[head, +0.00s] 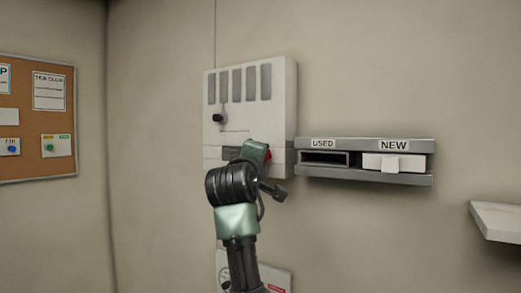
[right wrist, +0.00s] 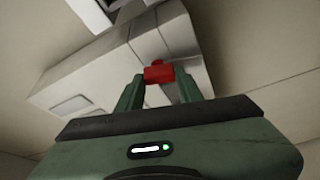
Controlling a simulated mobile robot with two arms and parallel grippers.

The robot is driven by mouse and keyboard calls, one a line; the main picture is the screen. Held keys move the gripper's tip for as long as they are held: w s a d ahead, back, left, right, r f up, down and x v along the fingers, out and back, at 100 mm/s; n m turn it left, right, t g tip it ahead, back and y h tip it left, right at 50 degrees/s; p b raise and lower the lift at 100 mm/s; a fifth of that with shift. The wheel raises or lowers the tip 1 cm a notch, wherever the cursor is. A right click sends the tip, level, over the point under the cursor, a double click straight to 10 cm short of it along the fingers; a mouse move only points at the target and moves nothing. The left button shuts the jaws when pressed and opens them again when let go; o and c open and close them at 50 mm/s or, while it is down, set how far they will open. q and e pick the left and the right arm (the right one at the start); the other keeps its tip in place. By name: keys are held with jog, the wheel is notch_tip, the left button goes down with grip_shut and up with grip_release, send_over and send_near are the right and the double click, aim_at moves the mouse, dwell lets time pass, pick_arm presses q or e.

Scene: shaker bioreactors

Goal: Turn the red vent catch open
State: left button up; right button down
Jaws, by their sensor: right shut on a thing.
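The red vent catch (right wrist: 158,74) sits on the side of a white wall unit, between the two green fingers of my right gripper (right wrist: 159,82). The fingers are shut on it. In the head view my right gripper (head: 257,153) is at the lower right part of the white wall unit (head: 285,105), and only a bit of red (head: 267,155) shows beside it. The gripper and arm hide most of the catch there. Whether the catch is turned cannot be told. My left gripper is not in view.
The wall unit has grey vent slots and a black knob (head: 217,118). Just right of it is a grey rack (head: 430,180) with a dark USED slot and a white box (head: 410,165) under NEW. A white shelf (head: 500,220) is at far right, a cork board (head: 55,160) at left.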

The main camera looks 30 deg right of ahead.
jog(key=n+y+p, duration=0.1)
jog(key=n+p, duration=0.1)
jog(key=n, duration=0.1)
jog(key=shift+r+g+p, duration=0.15)
jog(key=shift+g+p, duration=0.15)
jog(key=shift+p, duration=0.05)
jog(key=shift+n, duration=0.3)
jog(key=c, duration=0.9)
grip_release()
jog(key=shift+a, duration=0.1)
